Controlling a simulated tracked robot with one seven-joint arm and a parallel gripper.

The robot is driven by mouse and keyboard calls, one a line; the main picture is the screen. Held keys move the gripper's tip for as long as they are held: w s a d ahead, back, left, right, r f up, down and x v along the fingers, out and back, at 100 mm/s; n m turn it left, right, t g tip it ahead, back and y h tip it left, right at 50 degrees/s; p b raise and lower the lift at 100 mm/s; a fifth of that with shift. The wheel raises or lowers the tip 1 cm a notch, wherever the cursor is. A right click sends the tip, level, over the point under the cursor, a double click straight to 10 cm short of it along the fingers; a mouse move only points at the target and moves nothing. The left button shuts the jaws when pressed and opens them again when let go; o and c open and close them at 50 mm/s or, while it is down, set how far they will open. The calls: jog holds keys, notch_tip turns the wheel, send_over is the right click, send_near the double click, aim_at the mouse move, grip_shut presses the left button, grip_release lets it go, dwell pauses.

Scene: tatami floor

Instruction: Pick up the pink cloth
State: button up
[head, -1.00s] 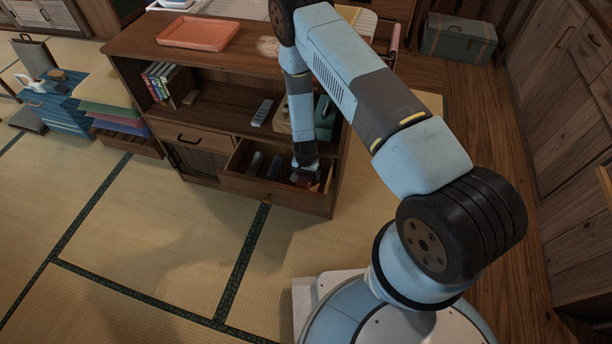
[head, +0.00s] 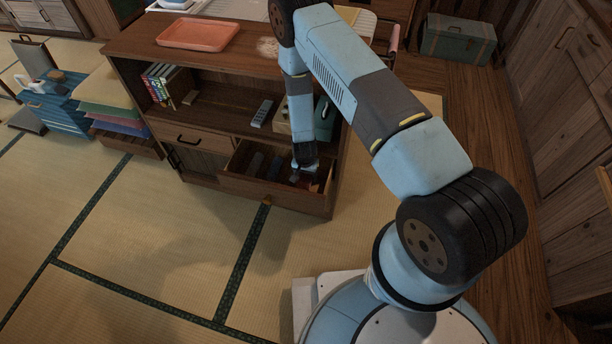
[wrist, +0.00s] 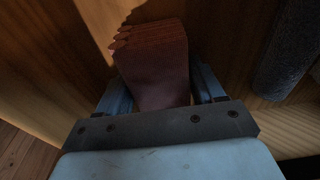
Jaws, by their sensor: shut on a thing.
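The pink cloth (wrist: 152,75) is folded in layers and looks dull red in the shade of the wrist view. My gripper (wrist: 160,88) is shut on it, with one finger at each side. In the head view my gripper (head: 304,168) points down into the right part of an open drawer (head: 275,193). The cloth is small and mostly hidden there by the gripper. I cannot tell whether it touches the drawer floor.
The drawer belongs to a wooden cabinet (head: 230,70) with an open shelf above it. Dark items (head: 265,163) lie left in the drawer. A remote (head: 262,113) and books (head: 160,84) are on the shelf. A pink tray (head: 198,34) is on top. The tatami in front is clear.

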aim_at(303, 180)
jog(key=shift+r, duration=0.45)
jog(key=s, duration=0.1)
jog(key=s+a, duration=0.1)
jog(key=s, duration=0.1)
jog(key=shift+s+a+r, duration=0.1)
jog(key=shift+s+r, duration=0.05)
jog(key=shift+s, duration=0.1)
notch_tip(303, 180, up, 14)
jog(key=shift+s, duration=0.15)
